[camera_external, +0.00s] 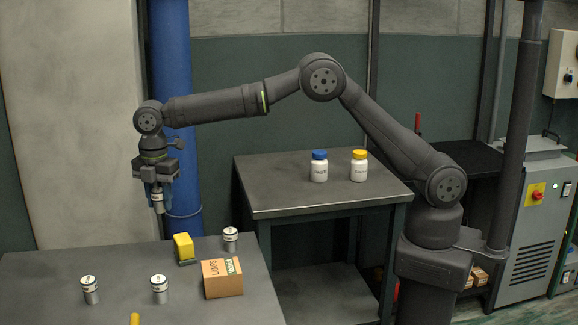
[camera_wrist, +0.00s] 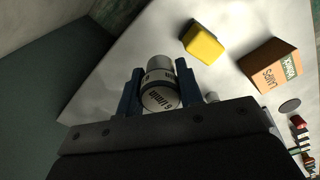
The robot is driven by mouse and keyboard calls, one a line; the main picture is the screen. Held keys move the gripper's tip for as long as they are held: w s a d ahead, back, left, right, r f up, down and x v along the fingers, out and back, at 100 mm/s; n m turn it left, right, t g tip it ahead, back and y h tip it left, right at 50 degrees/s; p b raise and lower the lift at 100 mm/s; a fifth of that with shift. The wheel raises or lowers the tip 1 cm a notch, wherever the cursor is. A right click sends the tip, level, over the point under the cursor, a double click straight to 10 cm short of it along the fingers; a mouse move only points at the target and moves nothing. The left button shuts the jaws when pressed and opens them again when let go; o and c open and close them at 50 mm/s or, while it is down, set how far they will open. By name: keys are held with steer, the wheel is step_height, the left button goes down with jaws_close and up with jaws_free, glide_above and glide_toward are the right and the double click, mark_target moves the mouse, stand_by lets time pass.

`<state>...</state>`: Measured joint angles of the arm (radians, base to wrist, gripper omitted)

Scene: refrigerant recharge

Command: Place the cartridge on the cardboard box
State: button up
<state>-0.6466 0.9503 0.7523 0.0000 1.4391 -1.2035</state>
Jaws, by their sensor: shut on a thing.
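My gripper (camera_external: 157,188) points down above the back edge of the grey workbench, left of the cardboard box and well above it. It is shut on a grey-and-white cartridge (camera_external: 157,203), which hangs roughly upright below the jaws. In the wrist view, the cartridge (camera_wrist: 160,97) sits between the two blue fingers, its dark-lettered label showing. The brown cardboard box (camera_external: 222,280), with a green label and printed letters, stands on the workbench. The box also shows at the upper right of the wrist view (camera_wrist: 262,68). Its top looks clear.
A yellow block (camera_external: 184,247) stands behind the box. Similar canisters stand on the workbench (camera_external: 30,278): one behind the box (camera_external: 231,240), two to its left (camera_external: 160,290) (camera_external: 90,290). A second table (camera_external: 270,205) carries blue-capped (camera_external: 319,170) and yellow-capped (camera_external: 359,168) bottles.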

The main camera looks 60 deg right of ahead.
steer(key=s+d+r, duration=0.3)
steer(key=s, duration=0.6)
steer(key=s+d+r, duration=0.3)
steer(key=s, duration=0.7)
glide_above(221, 266)
steer(key=shift+n, duration=0.3)
step_height(221, 266, down, 7)
steer(key=shift+f, duration=2.1)
steer(key=shift+f, duration=0.2)
steer(key=o, duration=1)
steer(key=shift+r, duration=0.1)
